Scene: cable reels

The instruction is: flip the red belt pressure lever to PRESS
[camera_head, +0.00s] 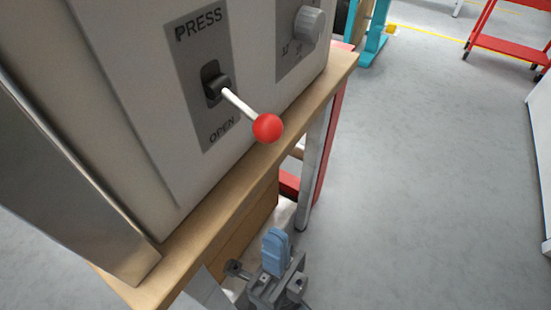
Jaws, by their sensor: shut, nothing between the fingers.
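The belt pressure lever is a white rod (240,105) with a red ball (267,128) on its end. It comes out of a black pivot (215,84) on a grey label plate (204,121) with PRESS at the top and OPEN at the bottom. The rod sticks out of the panel and slants downward, toward the OPEN side. My gripper (276,250) is at the bottom of the view, below the red ball and clear of it. Its blue fingertips are together, with nothing seen between them.
The machine cabinet (120,90) stands on a wooden bench top (225,195), whose edge lies between the lever and my gripper. A grey dial (309,25) is at upper right on the panel. Open grey floor (430,190) lies to the right. A red cart (508,45) stands far off.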

